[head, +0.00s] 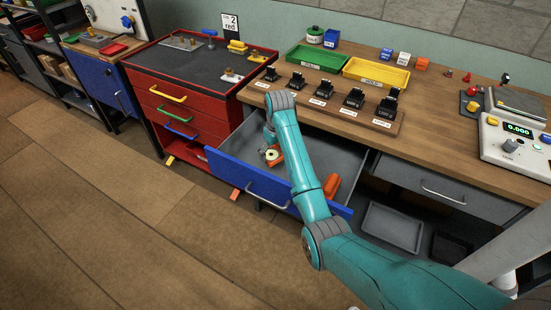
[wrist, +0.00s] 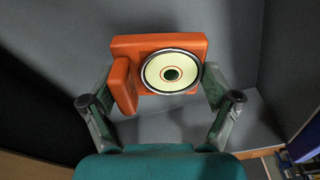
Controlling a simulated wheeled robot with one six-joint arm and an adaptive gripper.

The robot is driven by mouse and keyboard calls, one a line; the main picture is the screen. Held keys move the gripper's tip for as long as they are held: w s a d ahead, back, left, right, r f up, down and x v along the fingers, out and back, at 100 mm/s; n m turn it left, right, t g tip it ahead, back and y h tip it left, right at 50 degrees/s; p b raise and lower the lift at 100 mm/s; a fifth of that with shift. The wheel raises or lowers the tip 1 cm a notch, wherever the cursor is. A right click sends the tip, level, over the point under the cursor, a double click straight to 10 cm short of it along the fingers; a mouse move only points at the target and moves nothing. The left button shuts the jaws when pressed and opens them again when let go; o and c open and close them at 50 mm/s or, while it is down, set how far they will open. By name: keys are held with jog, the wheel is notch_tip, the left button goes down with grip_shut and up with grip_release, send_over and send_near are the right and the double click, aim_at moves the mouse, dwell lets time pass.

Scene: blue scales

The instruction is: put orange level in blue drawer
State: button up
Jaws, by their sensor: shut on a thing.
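The orange level (head: 274,160), an orange block with a round cream disc on it, also shows large in the wrist view (wrist: 150,44). My gripper (head: 271,147) reaches down inside the open blue drawer (head: 228,176). In the wrist view my gripper (wrist: 164,82) has one finger at each side of the level and is shut on it. The level is within the drawer walls, over the grey floor; I cannot tell whether it touches the floor. My arm crosses the drawer front and hides part of it.
Another orange thing (head: 332,186) lies at the drawer's right. A red cabinet (head: 172,100) stands left of it. The wooden bench (head: 440,104) above holds a green tray (head: 316,59), a yellow tray (head: 377,73) and a scale (head: 518,128). Bare drawer floor shows between the orange things.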

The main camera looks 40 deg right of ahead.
aim_at(274, 154)
jog(key=shift+f, duration=1.9)
jog(key=o, duration=1)
jog(key=shift+f, duration=0.1)
jog(key=shift+o, duration=0.2)
